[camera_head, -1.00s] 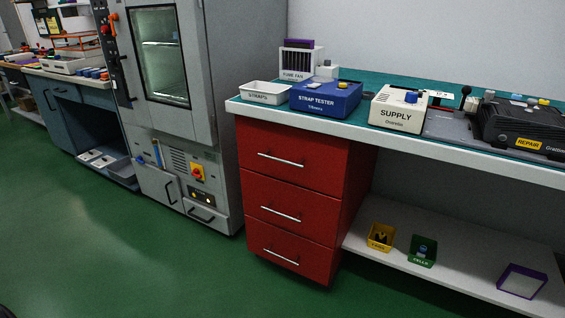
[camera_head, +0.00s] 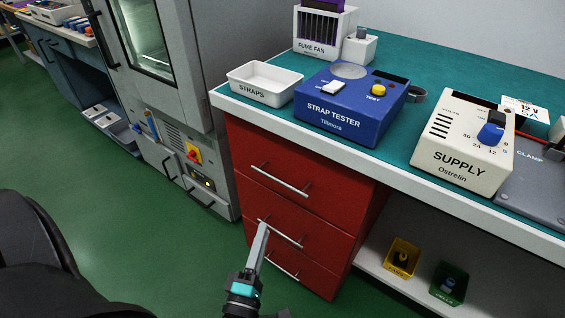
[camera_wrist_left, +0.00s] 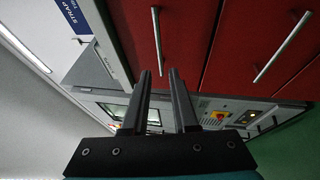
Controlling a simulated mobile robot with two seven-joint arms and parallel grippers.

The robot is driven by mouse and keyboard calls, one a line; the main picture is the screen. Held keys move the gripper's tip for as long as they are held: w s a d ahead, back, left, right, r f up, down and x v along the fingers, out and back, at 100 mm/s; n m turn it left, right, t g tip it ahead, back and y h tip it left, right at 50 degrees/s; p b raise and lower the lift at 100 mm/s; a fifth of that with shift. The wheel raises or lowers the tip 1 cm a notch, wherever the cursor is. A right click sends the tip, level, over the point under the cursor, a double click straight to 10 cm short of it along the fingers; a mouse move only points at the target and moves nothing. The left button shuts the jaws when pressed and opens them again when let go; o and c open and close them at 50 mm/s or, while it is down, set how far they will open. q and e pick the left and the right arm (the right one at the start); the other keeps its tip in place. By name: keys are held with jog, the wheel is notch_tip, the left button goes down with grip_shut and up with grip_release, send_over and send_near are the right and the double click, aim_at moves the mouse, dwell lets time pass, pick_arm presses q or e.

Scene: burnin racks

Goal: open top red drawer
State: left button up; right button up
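The top red drawer (camera_head: 275,160) is shut flush in the red cabinet under the bench, with a silver bar handle (camera_head: 280,179). In the left wrist view that handle (camera_wrist_left: 157,40) stands just beyond the fingertips. My left gripper (camera_head: 262,226) points up in front of the cabinet, below the top handle and overlapping the middle drawer's handle in the picture. In the left wrist view my left gripper (camera_wrist_left: 160,74) has its two fingers apart with nothing between them. No contact with a handle shows. My right gripper is in neither current view.
The middle drawer handle (camera_head: 281,233) and bottom drawer handle (camera_head: 282,265) are below. A grey oven cabinet (camera_head: 190,100) stands left of the drawers. The strap tester (camera_head: 350,105), white straps tray (camera_head: 262,95) and supply box (camera_head: 462,150) stand on the bench. Green floor (camera_head: 110,200) is clear.

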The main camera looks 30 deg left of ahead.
aim_at(278, 180)
pick_arm(q)
jog(key=shift+b+x, duration=1.65)
jog(key=shift+x, duration=5.85)
pick_arm(e)
notch_tip(278, 180, up, 7)
jog(key=w+t, duration=0.1)
jog(key=shift+w+f, duration=0.15)
jog(key=shift+w, duration=0.2)
pick_arm(q)
jog(key=shift+r, duration=0.1)
jog(key=shift+c, duration=0.3)
pick_arm(e)
jog(key=shift+a, duration=0.1)
pick_arm(q)
grip_shut()
